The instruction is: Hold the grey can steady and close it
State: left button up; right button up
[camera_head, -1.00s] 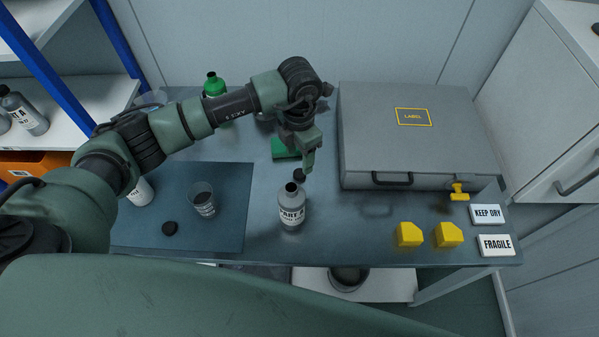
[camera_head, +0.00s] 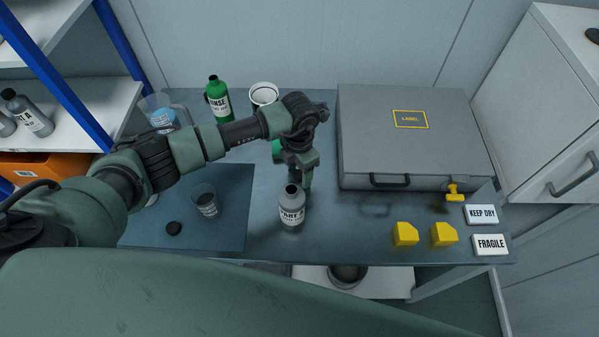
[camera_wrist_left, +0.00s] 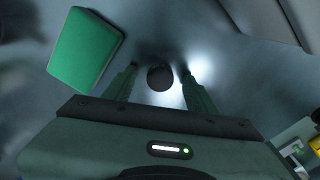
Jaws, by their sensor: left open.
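The grey can (camera_head: 291,210), a bottle-shaped container lettered PART A, stands upright near the table's front edge; its narrow top looks dark. My left gripper (camera_head: 305,182) points down just behind it, partly hidden by the can. In the left wrist view a round black cap (camera_wrist_left: 160,77) lies on the table between the spread fingertips of this gripper, with gaps either side. The gripper is open and holds nothing. The can does not show clearly in that view. Another black cap (camera_head: 173,228) lies on the dark mat. My right gripper is not in view.
A grey case (camera_head: 370,130) stands right of my gripper. A green pad (camera_wrist_left: 85,48) lies near it. Yellow blocks (camera_head: 444,235) sit front right.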

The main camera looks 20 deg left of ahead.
aim_at(299, 174)
pick_arm(q)
grip_shut()
dwell(0.4)
notch_tip(299, 174, up, 20)
jog(key=b, duration=0.4)
